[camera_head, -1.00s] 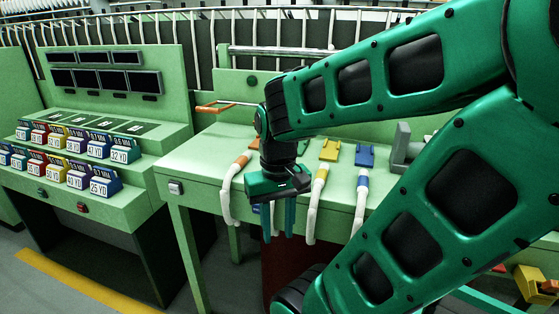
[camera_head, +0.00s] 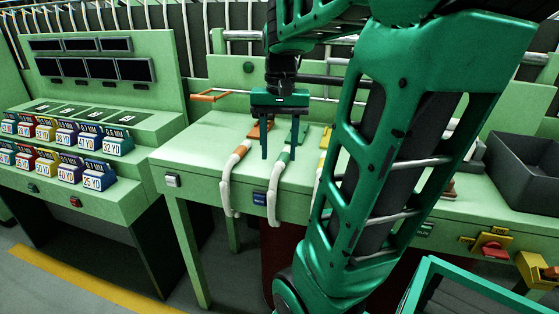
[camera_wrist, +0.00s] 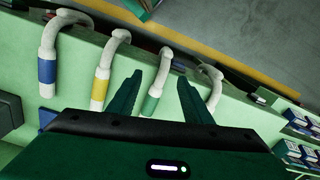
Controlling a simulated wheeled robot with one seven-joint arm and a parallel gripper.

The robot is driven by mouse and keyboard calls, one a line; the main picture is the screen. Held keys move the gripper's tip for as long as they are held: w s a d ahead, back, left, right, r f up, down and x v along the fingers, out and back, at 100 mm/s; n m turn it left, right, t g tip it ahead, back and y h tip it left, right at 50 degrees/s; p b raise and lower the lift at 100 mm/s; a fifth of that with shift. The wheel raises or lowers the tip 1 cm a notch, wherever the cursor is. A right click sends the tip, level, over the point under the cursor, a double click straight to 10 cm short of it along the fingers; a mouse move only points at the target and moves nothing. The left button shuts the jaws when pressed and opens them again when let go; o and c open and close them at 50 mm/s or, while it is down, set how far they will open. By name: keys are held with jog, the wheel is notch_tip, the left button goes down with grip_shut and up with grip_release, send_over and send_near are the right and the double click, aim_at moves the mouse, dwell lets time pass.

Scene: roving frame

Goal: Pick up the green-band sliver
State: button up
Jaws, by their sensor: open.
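The green-band sliver is a thick white strand with a green band (camera_head: 284,156). It lies on the pale green bench top, and its white end (camera_head: 272,203) hangs over the front edge. My gripper (camera_head: 279,153) points down above the bench by the band, open and empty. In the wrist view the green band (camera_wrist: 150,105) shows between the two spread fingers of my gripper (camera_wrist: 160,77), nearer the left one. I cannot tell how far the fingertips are above it.
An orange-band sliver (camera_head: 239,152) lies just left. Yellow-band (camera_wrist: 99,90) and blue-band (camera_wrist: 47,72) slivers lie on the other side. The bench (camera_head: 190,150) has an orange handle (camera_head: 207,96) at the back. A dark bin (camera_head: 520,175) stands right; a console (camera_head: 100,130) stands left.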

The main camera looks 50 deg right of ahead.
aim_at(283, 156)
jog(key=w+d+r+m, duration=0.3)
jog(key=w+d+r, duration=0.1)
jog(key=d, duration=0.3)
jog(key=f, duration=1)
jog(key=shift+w+d, duration=0.3)
jog(key=shift+d, duration=0.1)
jog(key=c, duration=1.1)
